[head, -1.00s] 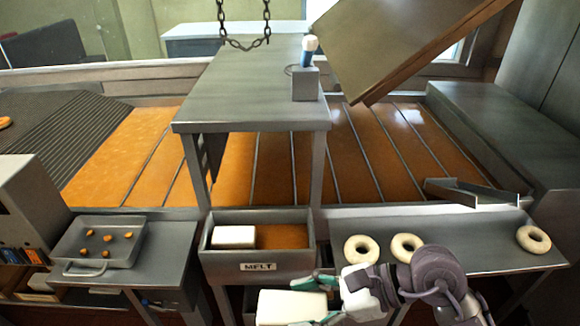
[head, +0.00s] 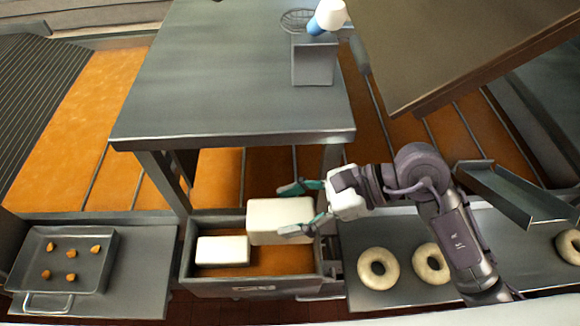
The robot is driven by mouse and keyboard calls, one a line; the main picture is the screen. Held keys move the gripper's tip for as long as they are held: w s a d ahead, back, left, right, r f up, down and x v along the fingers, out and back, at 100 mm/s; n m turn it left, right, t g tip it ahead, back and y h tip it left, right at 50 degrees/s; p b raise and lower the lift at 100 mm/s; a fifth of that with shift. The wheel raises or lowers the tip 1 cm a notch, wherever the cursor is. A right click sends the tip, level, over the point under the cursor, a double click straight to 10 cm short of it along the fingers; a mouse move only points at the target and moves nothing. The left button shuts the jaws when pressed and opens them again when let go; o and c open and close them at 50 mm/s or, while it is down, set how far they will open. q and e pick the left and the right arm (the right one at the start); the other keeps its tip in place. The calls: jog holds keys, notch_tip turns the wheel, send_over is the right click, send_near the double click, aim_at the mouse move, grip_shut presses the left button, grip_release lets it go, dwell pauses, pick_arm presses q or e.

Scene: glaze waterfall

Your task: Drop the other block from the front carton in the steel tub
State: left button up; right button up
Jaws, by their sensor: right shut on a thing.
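My right gripper (head: 297,208) is shut on a white block (head: 278,220), its two green-tipped fingers on either side of it. It holds the block over the right part of the steel tub (head: 235,290), which has orange stuff inside. Another white block (head: 222,250) lies in the left part of the tub. The held block hides part of the tub's back rim; I cannot tell how high above the tub it is. The front carton is not in view, nor is my left gripper.
A steel table (head: 230,90) stands behind the tub, with a grey box (head: 314,60) on it. A tray (head: 70,262) with several orange pieces stands left. Pale rings (head: 378,268) lie on the right bench (head: 350,230). A slanted board (head: 450,40) hangs upper right.

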pick_arm(q)
jog(key=s+f+b, duration=0.1)
jog(key=f+b, duration=0.1)
jog(key=s+f+b, duration=0.2)
pick_arm(e)
notch_tip(320, 180, down, 6)
jog(key=s, duration=0.1)
jog(key=shift+f, duration=0.15)
dwell(0.5)
jog(key=shift+s, duration=0.1)
jog(key=o, duration=1.6)
pick_arm(q)
jog(key=shift+w, duration=0.15)
pick_arm(e)
jog(key=shift+o, duration=0.2)
